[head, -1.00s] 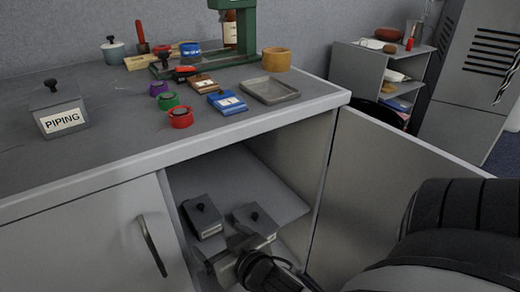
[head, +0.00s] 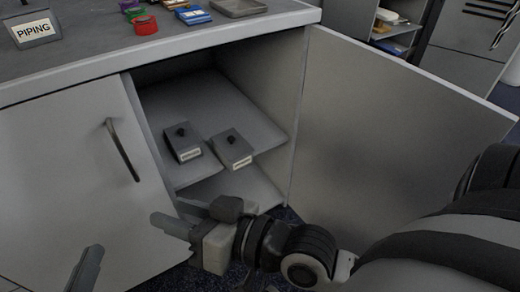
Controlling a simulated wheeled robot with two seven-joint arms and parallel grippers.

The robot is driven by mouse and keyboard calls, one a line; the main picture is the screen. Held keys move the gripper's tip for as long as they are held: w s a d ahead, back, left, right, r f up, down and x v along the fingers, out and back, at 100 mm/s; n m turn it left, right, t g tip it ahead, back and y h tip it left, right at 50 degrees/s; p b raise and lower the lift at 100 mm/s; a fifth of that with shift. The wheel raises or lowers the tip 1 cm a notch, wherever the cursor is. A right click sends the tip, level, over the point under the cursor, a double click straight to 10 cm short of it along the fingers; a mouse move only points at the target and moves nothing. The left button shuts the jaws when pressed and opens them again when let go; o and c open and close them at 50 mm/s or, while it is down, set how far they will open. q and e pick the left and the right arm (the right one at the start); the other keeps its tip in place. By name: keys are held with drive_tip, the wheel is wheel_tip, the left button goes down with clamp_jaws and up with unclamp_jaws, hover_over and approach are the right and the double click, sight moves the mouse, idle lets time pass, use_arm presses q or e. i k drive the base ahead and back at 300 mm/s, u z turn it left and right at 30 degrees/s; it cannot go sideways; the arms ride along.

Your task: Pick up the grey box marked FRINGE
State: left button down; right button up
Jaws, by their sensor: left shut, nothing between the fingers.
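Two grey boxes with black knobs and pale labels sit side by side on a shelf in the open cabinet: a left box (head: 184,146) and a right box (head: 233,152). Their labels are too small to read, so I cannot tell which says FRINGE. A third grey box (head: 38,30), marked PIPING, stands on the countertop at the far left. My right gripper (head: 200,218) is below and in front of the shelf boxes, apart from them, its fingers spread and empty. My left gripper (head: 87,268) shows only partly at the bottom left, shut and empty.
The cabinet's right door (head: 390,140) stands wide open. The left door (head: 65,185) is closed, with a dark handle (head: 122,150). The countertop edge (head: 180,55) overhangs the opening. A red ring (head: 146,26), a blue block (head: 194,16) and a tray (head: 238,7) lie on top.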

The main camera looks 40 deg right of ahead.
sight(236, 166)
drive_tip(key=z, duration=1.2)
drive_tip(key=k, duration=0.45)
drive_tip(key=u, duration=3)
drive_tip(key=i, duration=0.1)
drive_tip(key=z, duration=2.05)
drive_tip(key=i, duration=0.75)
drive_tip(key=z, duration=0.05)
